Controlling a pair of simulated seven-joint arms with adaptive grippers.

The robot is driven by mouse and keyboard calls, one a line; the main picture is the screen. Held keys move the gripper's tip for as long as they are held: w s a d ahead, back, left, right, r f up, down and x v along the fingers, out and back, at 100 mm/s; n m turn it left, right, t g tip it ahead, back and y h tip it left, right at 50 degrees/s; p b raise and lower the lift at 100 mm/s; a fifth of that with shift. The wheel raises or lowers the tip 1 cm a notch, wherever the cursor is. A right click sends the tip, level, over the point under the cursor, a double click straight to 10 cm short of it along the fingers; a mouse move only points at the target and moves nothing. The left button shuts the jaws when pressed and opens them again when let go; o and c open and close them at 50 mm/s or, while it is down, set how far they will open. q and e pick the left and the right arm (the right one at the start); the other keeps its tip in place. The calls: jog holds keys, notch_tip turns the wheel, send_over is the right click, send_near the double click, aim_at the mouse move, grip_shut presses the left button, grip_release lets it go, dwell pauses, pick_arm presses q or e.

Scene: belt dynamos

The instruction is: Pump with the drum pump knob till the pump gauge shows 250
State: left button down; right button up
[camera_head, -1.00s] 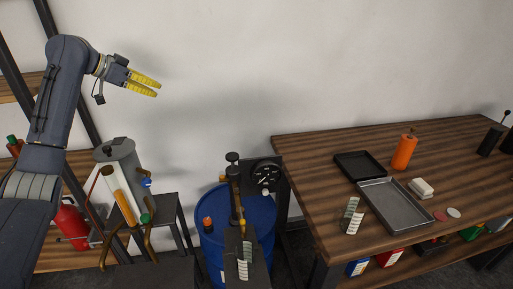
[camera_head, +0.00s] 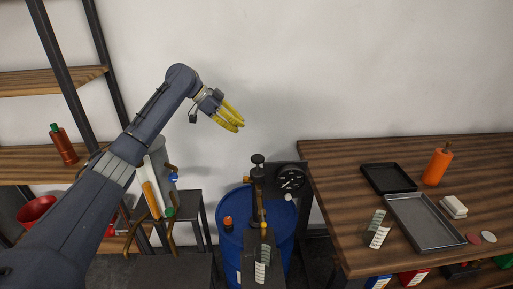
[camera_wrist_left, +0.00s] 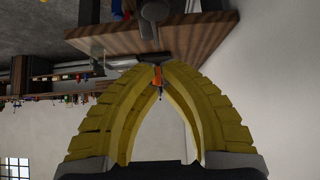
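The drum pump stands on the blue drum (camera_head: 284,238), with a brass tube (camera_head: 254,208) and a black knob (camera_head: 257,159) at its top. The round black pump gauge (camera_head: 291,179) is on a dark panel just right of the knob; its reading is too small to tell. My left gripper (camera_head: 240,127) is above and slightly left of the knob, apart from it, pointing down to the right. Its yellow fingers bow together at the tips in the left wrist view (camera_wrist_left: 160,66), with nothing held. My right gripper is not in view.
A wooden table (camera_head: 340,150) at the right bears a black tray (camera_head: 388,178), a grey tray (camera_head: 424,222) and an orange bottle (camera_head: 437,166). A dark bench (camera_head: 175,270) stands left of the drum. A shelf (camera_head: 50,163) is at the far left. Space above the pump is clear.

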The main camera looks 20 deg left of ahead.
pick_arm(q)
send_over(258, 156)
jog(key=f, duration=0.6)
jog(key=shift+s+f, duration=0.2)
jog(key=shift+f, duration=0.2)
notch_tip(258, 156, down, 2)
jog(key=shift+f, duration=1.1)
